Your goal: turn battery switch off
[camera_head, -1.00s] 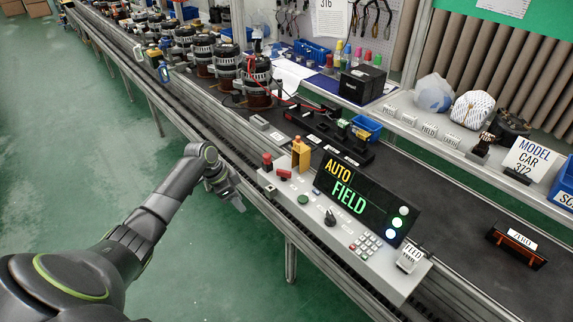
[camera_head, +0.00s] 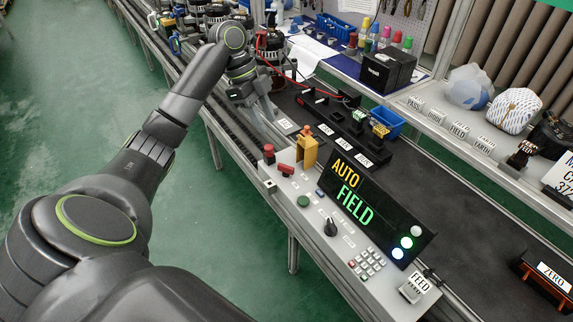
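The grey control panel (camera_head: 318,249) on the bench carries a red mushroom button (camera_head: 269,152), a small red lever-like switch (camera_head: 286,170), a green button (camera_head: 303,202) and a black rotary knob (camera_head: 330,227). I cannot read which control is the battery switch. The panel's display (camera_head: 352,196) reads AUTO and FIELD. My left gripper (camera_head: 266,117) points down over the bench beyond the panel's far end, near a small white label plate (camera_head: 287,127). It appears to hold nothing, but its finger gap is unclear. It hides the bench surface behind it. My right gripper is out of view.
A yellow-orange block (camera_head: 307,151) stands by the panel's far end. Alternators, red wires, and a black terminal strip lie close beyond my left gripper. A blue bin (camera_head: 387,122) and a black box (camera_head: 387,70) stand behind. The dark belt right of the display is largely clear.

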